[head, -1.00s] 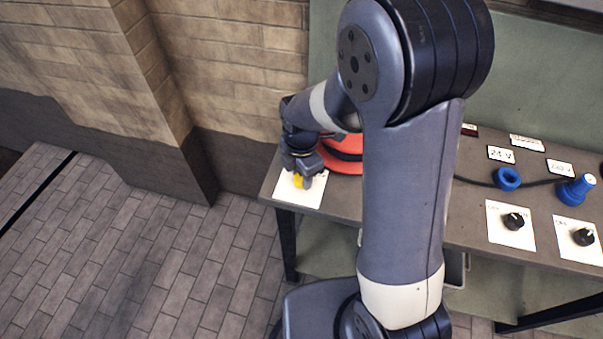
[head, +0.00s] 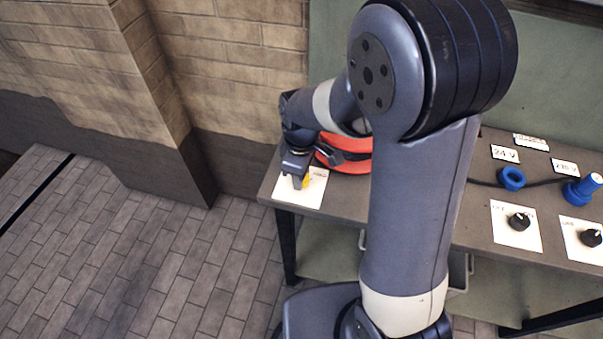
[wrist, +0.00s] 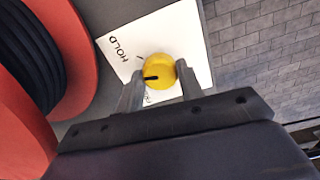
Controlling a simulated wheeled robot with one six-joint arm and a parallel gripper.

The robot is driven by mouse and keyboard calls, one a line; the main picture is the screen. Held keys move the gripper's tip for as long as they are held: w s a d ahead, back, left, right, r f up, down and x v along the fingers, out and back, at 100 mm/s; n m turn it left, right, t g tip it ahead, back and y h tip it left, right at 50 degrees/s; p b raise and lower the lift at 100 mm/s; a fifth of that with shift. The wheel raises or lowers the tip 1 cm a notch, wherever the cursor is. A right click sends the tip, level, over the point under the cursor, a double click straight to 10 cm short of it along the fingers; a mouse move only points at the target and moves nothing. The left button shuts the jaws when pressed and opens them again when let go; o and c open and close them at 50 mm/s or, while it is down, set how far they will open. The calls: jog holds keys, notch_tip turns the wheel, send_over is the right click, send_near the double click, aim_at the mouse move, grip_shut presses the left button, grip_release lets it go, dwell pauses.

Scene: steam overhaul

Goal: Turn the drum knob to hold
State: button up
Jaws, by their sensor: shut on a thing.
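The drum knob (wrist: 160,71) is a yellow round knob with a black pointer line, on a white label plate (wrist: 188,38) beside the red drum. In the wrist view the word HOLD is printed at the plate's upper left; the pointer aims left and slightly down, not at that word. Other lettering below the knob is mostly hidden by a finger. My gripper (wrist: 160,88) is shut on the knob, one finger on each side. In the head view my gripper (head: 299,179) is over the plate at the bench's left end, with a bit of yellow showing.
The red drum (head: 345,160), wound with dark hose or cable, stands close beside the plate. On the bench (head: 343,199), farther right, are black knobs (head: 519,221) on white plates and blue connectors (head: 511,178). Open floor lies left of the bench.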

jog(key=m, duration=0.5)
jog(key=shift+m+b, duration=0.3)
dwell(0.5)
jog(key=o, duration=1)
notch_tip(320, 180, up, 11)
jog(key=shift+f, duration=0.1)
jog(key=shift+f, duration=0.1)
notch_tip(320, 180, down, 11)
jog(key=shift+r, duration=0.15)
dwell(0.5)
